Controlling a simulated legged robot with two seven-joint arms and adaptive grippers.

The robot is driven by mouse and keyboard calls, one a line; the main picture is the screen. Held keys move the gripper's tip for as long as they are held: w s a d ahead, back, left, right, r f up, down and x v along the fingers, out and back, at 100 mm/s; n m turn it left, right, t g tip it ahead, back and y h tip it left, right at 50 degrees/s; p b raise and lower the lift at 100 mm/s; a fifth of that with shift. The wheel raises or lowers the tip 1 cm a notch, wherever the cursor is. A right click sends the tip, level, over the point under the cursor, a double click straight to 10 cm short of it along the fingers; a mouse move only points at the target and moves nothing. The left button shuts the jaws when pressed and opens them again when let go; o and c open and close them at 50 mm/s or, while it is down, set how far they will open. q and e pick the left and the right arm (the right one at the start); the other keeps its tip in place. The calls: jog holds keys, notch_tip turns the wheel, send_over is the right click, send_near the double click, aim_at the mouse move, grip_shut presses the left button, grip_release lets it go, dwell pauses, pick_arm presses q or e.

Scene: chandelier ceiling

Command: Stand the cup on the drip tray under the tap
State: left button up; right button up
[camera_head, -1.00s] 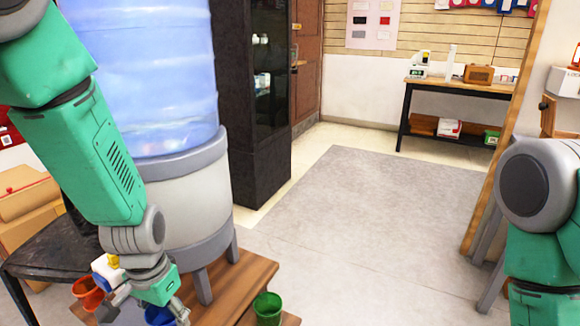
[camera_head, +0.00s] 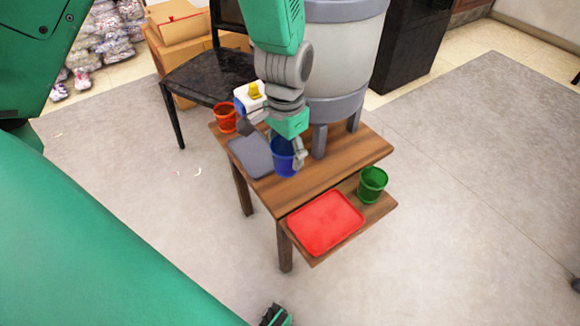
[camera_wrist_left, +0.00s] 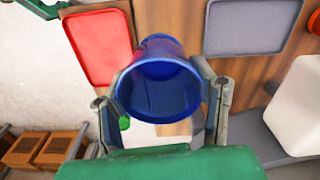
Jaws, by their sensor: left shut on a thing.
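A blue cup (camera_head: 284,160) is held in my left gripper (camera_head: 284,143), roughly upright, at the near edge of the grey drip tray (camera_head: 250,158). I cannot tell whether its base touches anything. In the left wrist view the fingers (camera_wrist_left: 160,110) close on both sides of the blue cup (camera_wrist_left: 160,85), its open mouth facing the camera; the grey tray (camera_wrist_left: 250,25) lies beyond, to the right. The white tap (camera_head: 248,98) with a yellow top is behind my gripper, its spout hidden. A dark, green-edged part at the bottom of the head view may be my right gripper (camera_head: 276,316); its jaws are unclear.
An orange cup (camera_head: 226,118) stands at the table's left corner. A red tray (camera_head: 325,221) and a green cup (camera_head: 372,185) sit on the lower front shelf. The dispenser's grey legs (camera_head: 319,142) stand right of my gripper. A black chair (camera_head: 205,78) is behind.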

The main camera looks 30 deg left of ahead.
pick_arm(q)
jog(key=shift+w+a+f+m, duration=0.3)
jog(key=shift+w+a+f, duration=0.1)
jog(key=shift+f, duration=0.2)
jog(key=shift+w+a, duration=0.1)
jog(key=shift+a, duration=0.05)
notch_tip(320, 180, down, 6)
jog(key=b, duration=0.2)
jog(key=shift+r+b, duration=0.1)
jog(key=shift+b, duration=0.25)
jog(key=shift+f, duration=1.9)
